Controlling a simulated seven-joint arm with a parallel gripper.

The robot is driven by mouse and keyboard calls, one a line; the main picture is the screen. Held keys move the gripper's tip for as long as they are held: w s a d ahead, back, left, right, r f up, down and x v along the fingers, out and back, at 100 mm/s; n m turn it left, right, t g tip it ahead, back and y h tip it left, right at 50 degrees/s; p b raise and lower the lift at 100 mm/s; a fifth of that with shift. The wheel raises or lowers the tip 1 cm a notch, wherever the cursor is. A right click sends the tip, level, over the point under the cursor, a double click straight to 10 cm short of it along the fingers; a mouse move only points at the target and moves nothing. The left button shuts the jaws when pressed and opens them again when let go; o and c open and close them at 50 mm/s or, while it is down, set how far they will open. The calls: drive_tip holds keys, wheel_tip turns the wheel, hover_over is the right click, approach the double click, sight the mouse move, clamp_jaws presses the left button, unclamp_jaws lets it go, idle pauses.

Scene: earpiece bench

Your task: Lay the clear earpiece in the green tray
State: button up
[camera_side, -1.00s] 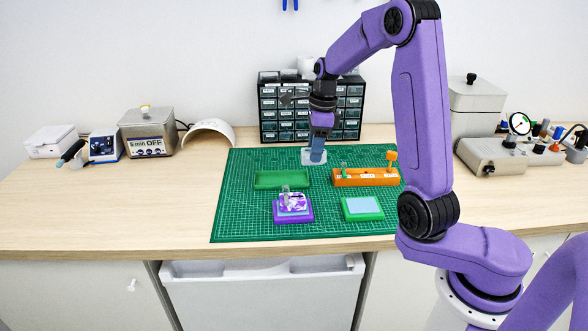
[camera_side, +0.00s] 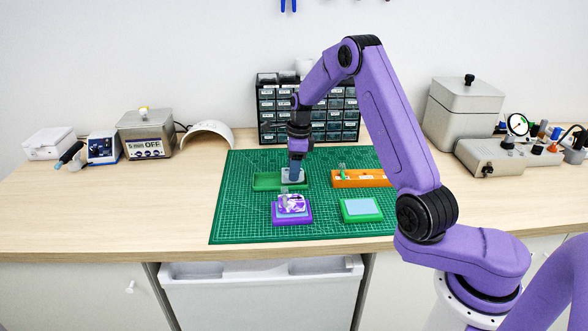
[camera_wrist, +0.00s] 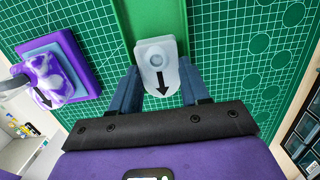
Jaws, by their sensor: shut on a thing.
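The clear earpiece (camera_wrist: 150,78) is a pale, see-through block with a round spot and a black arrow on it. My gripper (camera_side: 292,178) is shut on it, with one dark blue finger on each side in the wrist view. In the side view the clear earpiece (camera_side: 299,176) shows at the fingertips, over the right part of the green tray (camera_side: 264,183). In the wrist view the tray (camera_wrist: 122,12) lies behind the earpiece's far end. I cannot tell whether the earpiece touches the tray floor.
A purple stand (camera_side: 278,218) with a purple-and-white marbled piece (camera_side: 292,203) is in front of the tray. A green stand with a light blue pad (camera_side: 361,206) is front right. An orange rack (camera_side: 350,183) stands right of the tray, drawer cabinet (camera_side: 268,105) behind.

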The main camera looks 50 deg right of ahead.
drive_tip(key=shift+f, duration=0.3)
drive_tip(key=shift+f, duration=0.15)
drive_tip(key=o, duration=1.3)
drive_tip(key=shift+c, duration=0.2)
